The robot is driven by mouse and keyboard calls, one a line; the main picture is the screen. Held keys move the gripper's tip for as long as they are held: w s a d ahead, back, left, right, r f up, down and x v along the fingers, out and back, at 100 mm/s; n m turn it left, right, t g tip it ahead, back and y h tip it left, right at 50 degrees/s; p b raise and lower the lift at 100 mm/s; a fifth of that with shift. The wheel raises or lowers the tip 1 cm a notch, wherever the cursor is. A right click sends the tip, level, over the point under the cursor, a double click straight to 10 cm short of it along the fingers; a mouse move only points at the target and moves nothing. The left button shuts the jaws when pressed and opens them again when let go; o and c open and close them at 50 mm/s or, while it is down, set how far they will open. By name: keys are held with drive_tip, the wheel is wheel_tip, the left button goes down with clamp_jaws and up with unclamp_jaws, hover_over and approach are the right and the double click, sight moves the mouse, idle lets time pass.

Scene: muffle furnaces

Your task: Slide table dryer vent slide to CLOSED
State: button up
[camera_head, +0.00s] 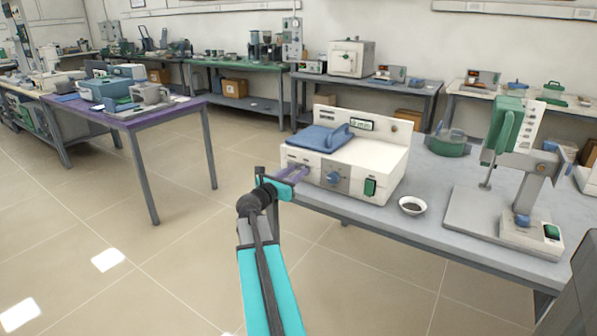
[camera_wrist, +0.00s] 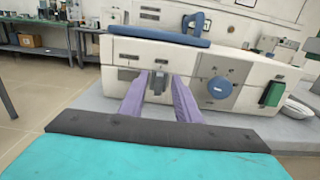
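The table dryer is a white box (camera_head: 388,165) with a blue lid (camera_head: 318,138) on top, on the grey table. In the wrist view its front (camera_wrist: 240,68) faces me. The front carries a small dark grey slide knob (camera_wrist: 160,82) in a slot, left of a round blue knob (camera_wrist: 220,88). My gripper (camera_head: 301,172) is at the left part of the dryer front. In the wrist view, my gripper's purple fingers (camera_wrist: 158,80) are apart, one on each side of the slide knob, with gaps visible. In the head view the slide knob is hidden behind the fingers.
A green switch (camera_head: 370,187) is at the right of the dryer front. A small white bowl (camera_head: 412,206) and a green-and-grey stand device (camera_head: 510,175) stand to the right. A purple-topped table (camera_head: 140,115) is at left. Open floor lies between the tables.

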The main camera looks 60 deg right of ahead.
drive_tip(key=shift+d, duration=1.2)
drive_tip(key=shift+c, duration=0.5)
clamp_jaws()
